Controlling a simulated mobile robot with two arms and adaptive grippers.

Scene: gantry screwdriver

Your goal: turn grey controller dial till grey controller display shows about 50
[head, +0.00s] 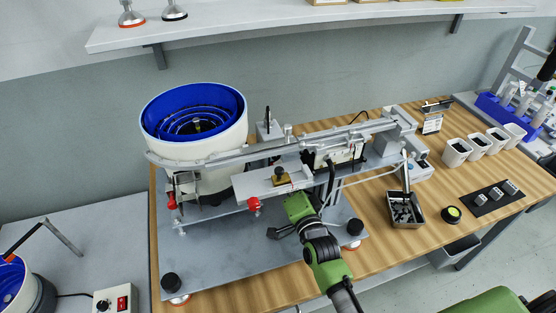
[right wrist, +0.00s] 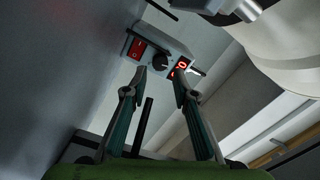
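In the right wrist view, the grey controller (right wrist: 163,44) carries a red switch, a black dial (right wrist: 160,61) and a small lit red display (right wrist: 181,66). A "0" shows on the display; the rest of the reading is not clear. My right gripper (right wrist: 159,84) is open and empty, with its fingertips apart on either side of the line to the dial. Contact with the dial is not visible. In the head view my right gripper (head: 298,207) is beside the white plate, fingertips hidden; I cannot make out the grey controller's face there. My left gripper is not in view.
A feeder with a blue bowl (head: 194,112) stands on a grey base plate (head: 230,255), with a rail running right. A pale box with a red switch (head: 115,299) sits on the left table. A parts bin (head: 405,222) and several cups stand right.

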